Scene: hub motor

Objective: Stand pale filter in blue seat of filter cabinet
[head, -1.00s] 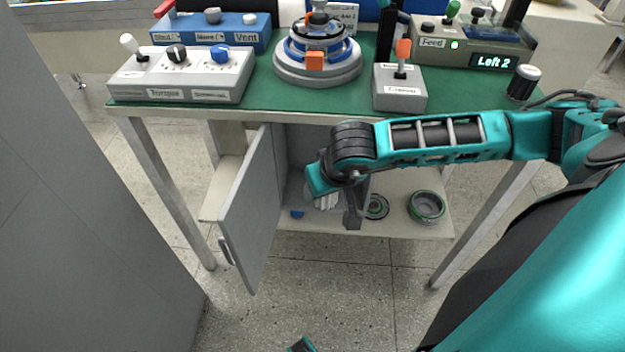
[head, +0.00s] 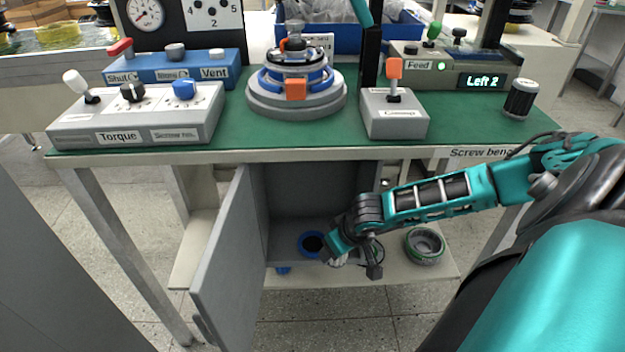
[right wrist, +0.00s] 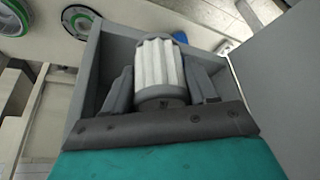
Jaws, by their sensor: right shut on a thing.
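The open grey filter cabinet (head: 318,190) stands on the lower shelf, its door (head: 230,262) swung out to the left. The blue seat (head: 312,243) is a ring with a dark centre on the cabinet floor. My right gripper (right wrist: 160,88) is shut on the pale filter (right wrist: 158,65), a white pleated cylinder with grey ends, between its two fingers. In the head view, the filter (head: 338,262) is mostly hidden by my right gripper (head: 345,255), at the cabinet's front, right of the seat. I cannot tell whether the filter touches anything. My left gripper is out of view.
A grey-green round part (head: 425,246) lies on the shelf right of the cabinet. The bench top (head: 220,135) above carries control boxes and a round fixture (head: 296,92).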

